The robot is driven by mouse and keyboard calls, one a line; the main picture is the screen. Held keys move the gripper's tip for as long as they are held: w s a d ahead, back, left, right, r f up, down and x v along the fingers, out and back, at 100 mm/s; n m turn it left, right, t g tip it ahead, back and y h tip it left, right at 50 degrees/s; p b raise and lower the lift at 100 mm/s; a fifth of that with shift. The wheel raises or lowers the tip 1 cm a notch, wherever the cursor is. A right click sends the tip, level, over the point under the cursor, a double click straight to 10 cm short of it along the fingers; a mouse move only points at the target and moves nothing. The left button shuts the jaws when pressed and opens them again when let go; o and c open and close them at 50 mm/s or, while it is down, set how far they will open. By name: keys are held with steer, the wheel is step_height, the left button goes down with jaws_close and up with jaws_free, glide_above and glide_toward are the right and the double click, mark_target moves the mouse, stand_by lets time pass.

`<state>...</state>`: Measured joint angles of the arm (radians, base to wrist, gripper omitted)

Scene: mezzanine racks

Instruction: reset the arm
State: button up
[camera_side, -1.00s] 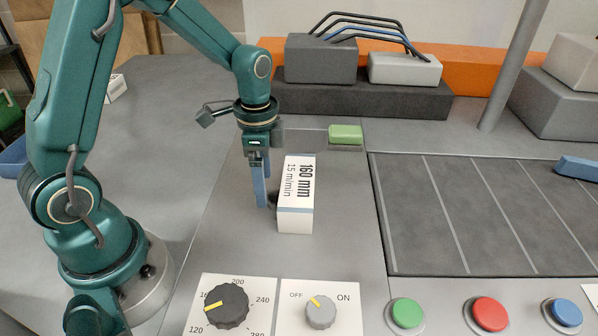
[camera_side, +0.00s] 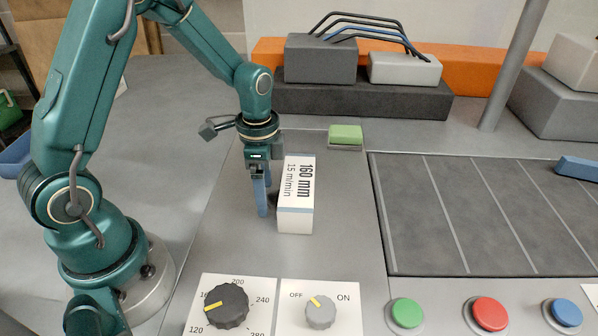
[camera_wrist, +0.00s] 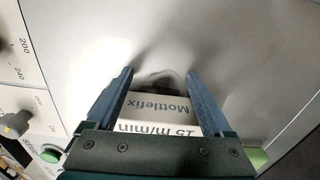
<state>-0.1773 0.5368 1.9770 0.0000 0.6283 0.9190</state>
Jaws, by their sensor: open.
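My gripper (camera_side: 262,212) points down just left of a white box (camera_side: 296,196) in the side view. Its blue fingers are apart. The box stands on the grey bench and reads "160 mm" and "15 m/min", with a blue-grey band near its front end. In the wrist view, my gripper's fingers (camera_wrist: 160,74) are open, and the box (camera_wrist: 163,112) shows between them, with "Mottlefix" on its side. The fingers do not visibly press on it. A dark patch lies just beyond the box there.
A green block (camera_side: 345,132) sits behind the box. A dark ribbed panel (camera_side: 450,205) lies to the right. A black dial (camera_side: 226,306), a grey ON/OFF knob (camera_side: 320,312) and green (camera_side: 407,312), red (camera_side: 490,313) and blue (camera_side: 567,311) buttons line the front. Bench left of the gripper is clear.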

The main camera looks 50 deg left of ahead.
mark_target(290, 180)
steer(key=shift+r, duration=0.75)
steer(key=shift+w+d, duration=0.1)
steer(key=shift+w+d, duration=0.35)
steer(key=shift+w+d, duration=0.1)
steer(key=shift+w, duration=0.05)
stand_by(0.5)
steer(key=shift+w+d, duration=0.3)
steer(key=shift+w+d, duration=0.1)
steer(key=shift+w, duration=0.05)
steer(key=shift+w+d, duration=0.3)
stand_by(0.3)
steer(key=shift+w, duration=0.1)
stand_by(0.3)
steer(key=shift+w+d, duration=0.35)
steer(key=shift+d, duration=0.05)
